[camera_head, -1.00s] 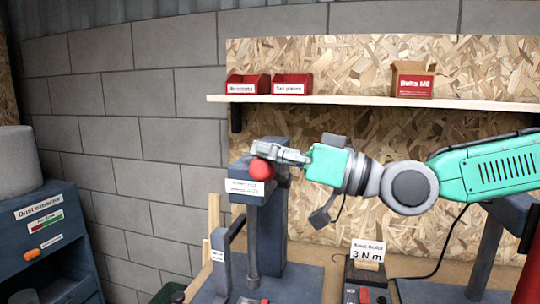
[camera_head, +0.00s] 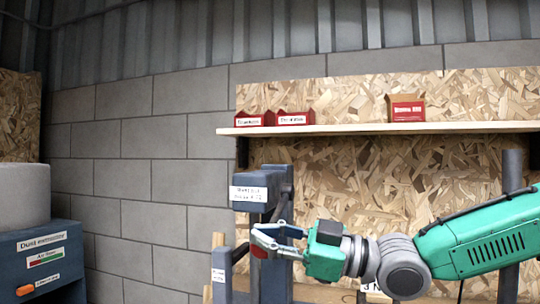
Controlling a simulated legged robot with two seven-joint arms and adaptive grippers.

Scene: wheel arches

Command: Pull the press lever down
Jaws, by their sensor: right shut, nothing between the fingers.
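The press (camera_head: 278,180) is a dark blue-grey machine with a white label on its head, left of centre. The lever's red knob (camera_head: 258,252) shows partly below the press head, low in front of the column. My right gripper (camera_head: 262,238) is at the knob, reaching in from the right. Its fingers are shut with nothing between them, and they cover much of the knob and the lever arm. I cannot tell whether they touch the knob. The lower part of the press is out of the picture. My left gripper is not in view.
A wooden shelf (camera_head: 360,130) holds two red bins (camera_head: 295,118) and a cardboard box (camera_head: 405,108) above my right arm. A blue dust extractor (camera_head: 45,255) stands at the far left. A smaller grey post (camera_head: 221,272) stands left of the press.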

